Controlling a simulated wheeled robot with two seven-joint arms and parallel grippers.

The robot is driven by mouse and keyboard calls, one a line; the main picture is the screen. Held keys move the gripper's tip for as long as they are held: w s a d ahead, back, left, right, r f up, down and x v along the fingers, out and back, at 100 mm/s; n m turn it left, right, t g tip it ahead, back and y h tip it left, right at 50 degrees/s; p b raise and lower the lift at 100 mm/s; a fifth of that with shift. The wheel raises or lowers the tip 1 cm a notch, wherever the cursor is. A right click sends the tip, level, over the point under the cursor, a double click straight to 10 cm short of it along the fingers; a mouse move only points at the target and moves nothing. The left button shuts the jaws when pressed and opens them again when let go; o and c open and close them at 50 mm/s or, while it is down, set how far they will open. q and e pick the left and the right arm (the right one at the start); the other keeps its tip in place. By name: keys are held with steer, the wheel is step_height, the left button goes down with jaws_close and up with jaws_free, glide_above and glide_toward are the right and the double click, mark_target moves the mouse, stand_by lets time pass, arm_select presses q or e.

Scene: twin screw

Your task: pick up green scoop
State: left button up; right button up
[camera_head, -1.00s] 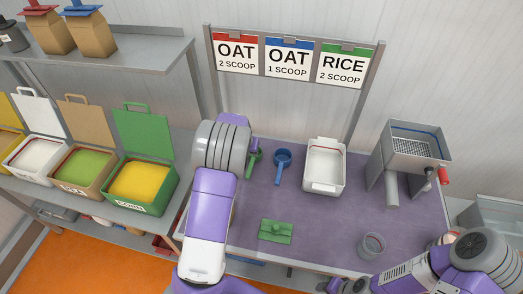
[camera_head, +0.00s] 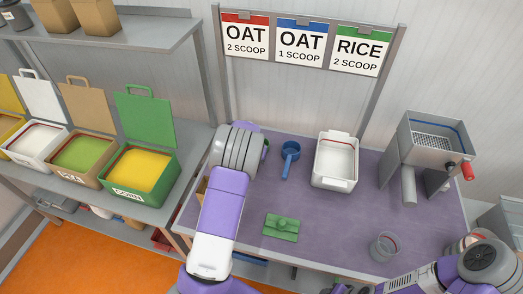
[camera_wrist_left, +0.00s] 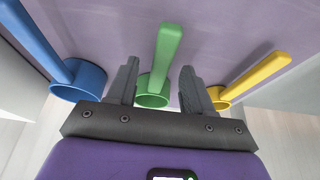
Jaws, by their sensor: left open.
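The green scoop (camera_wrist_left: 160,65) stands out in the left wrist view, with its handle pointing up the picture and its round cup lower down. My left gripper (camera_wrist_left: 158,76) is open, with one finger on each side of the scoop and visible gaps between.
A blue scoop (camera_wrist_left: 75,78) and a yellow scoop (camera_wrist_left: 245,82) flank the green one. On the purple table (camera_head: 340,215) are a white bin (camera_head: 335,160), a flat green tool (camera_head: 282,227), a clear cup (camera_head: 383,247) and a metal hopper (camera_head: 432,140).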

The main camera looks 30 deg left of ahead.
arm_select(q)
steer(key=x, duration=0.2)
steer(key=shift+w+f, duration=0.1)
steer(key=shift+f, duration=0.15)
steer(key=shift+r, duration=0.1)
jaws_close()
